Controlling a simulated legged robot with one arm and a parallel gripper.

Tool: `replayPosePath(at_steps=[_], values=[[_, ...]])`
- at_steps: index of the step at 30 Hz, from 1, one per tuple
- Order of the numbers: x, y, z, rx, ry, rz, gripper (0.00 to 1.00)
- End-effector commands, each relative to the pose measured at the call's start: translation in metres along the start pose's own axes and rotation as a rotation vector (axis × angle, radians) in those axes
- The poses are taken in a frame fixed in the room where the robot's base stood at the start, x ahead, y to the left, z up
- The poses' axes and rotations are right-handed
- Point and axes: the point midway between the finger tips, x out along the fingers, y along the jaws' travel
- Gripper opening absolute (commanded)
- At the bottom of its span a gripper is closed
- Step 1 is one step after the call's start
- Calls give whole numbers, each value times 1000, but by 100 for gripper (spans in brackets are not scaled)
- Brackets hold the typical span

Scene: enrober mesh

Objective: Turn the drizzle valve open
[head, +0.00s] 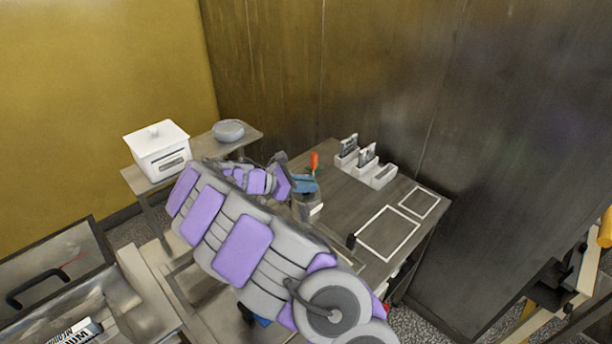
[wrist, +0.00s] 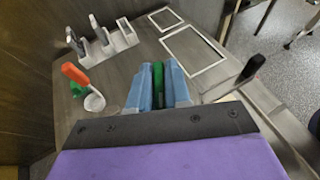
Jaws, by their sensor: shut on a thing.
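My gripper (wrist: 158,92) has blue fingers, shut on an upright green piece (wrist: 158,80). This looks like the drizzle valve's handle, but its lower part is hidden behind the fingers and my wrist. In the head view my gripper (head: 304,184) is at the near left part of the dark table, just above a grey metal vessel (head: 307,208) with a white tag. The green piece between the fingers cannot be made out there. An orange handle (wrist: 74,73) stands left of the fingers in the wrist view, with another green part (wrist: 78,89) beside it.
A white rack (wrist: 108,46) with upright packets stands on the dark table (head: 345,190). White outlined squares (head: 388,233) mark its right part. A black handle (wrist: 252,68) stands near its front edge. A white lidded box (head: 158,150) and grey round item (head: 228,130) are on a side table.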

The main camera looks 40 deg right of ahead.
Motion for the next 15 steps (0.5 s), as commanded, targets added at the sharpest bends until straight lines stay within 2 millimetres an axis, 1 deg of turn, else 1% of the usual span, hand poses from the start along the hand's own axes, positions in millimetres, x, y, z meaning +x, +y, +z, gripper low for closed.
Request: replayPosePath(at_steps=[1, 15], values=[[-2, 3, 2, 8, 6, -20, 0], [-2, 3, 2, 116, 4, -275, 0]])
